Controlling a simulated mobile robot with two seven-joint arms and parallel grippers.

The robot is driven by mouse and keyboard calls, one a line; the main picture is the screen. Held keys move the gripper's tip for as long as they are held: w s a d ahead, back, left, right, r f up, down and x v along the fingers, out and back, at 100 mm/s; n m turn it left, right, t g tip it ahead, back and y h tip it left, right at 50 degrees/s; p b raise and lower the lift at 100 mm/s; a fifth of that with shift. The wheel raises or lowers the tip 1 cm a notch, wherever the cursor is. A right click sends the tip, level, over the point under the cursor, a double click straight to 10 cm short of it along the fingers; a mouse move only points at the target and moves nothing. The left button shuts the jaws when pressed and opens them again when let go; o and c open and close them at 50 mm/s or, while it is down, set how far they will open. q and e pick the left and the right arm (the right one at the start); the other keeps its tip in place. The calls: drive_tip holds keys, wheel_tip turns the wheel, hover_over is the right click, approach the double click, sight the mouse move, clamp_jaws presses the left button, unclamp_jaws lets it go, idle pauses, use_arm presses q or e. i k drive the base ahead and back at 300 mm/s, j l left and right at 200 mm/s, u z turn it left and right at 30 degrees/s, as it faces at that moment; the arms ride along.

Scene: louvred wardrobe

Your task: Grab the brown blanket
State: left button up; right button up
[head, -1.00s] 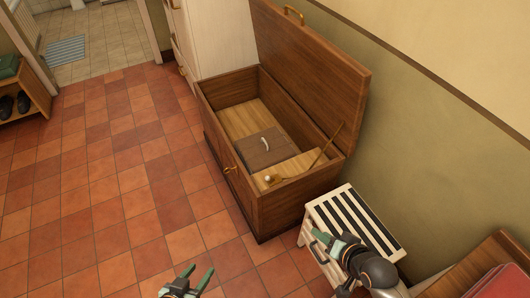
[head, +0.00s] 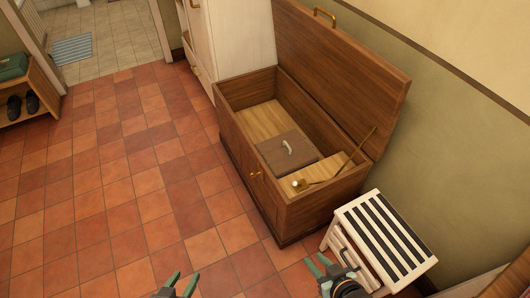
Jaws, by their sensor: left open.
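A wooden chest (head: 288,218) stands against the wall with its lid (head: 345,75) raised. Inside it lies a flat, folded-looking brown blanket (head: 279,156) with a small pale curved piece on top. It rests on the chest's light wooden floor, between the chest walls. My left gripper (head: 183,279) is open and empty over the tiled floor, at the bottom edge and well apart from the chest. My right gripper (head: 319,264) looks open and empty, in front of the slatted white stand, apart from the blanket.
A white stand (head: 408,265) with dark slats stands to the right of the chest. A thin lid stay (head: 349,157) crosses the chest's right end. A white cabinet (head: 235,40) stands behind. The tiled floor (head: 120,190) at left is clear.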

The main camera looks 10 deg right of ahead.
sight(286, 153)
drive_tip(key=i+j+u, duration=0.6)
drive_tip(key=j, duration=0.15)
drive_tip(key=i+j, duration=0.1)
drive_tip(key=i, duration=0.35)
drive_tip(key=i+j, duration=0.15)
drive_tip(key=i, duration=0.3)
drive_tip(key=i+j, duration=0.1)
drive_tip(key=i, duration=0.35)
drive_tip(key=i+z, duration=0.6)
drive_tip(key=z, duration=0.15)
drive_tip(key=i+j+z, duration=0.15)
drive_tip(key=i+z, duration=0.2)
drive_tip(key=k, duration=0.05)
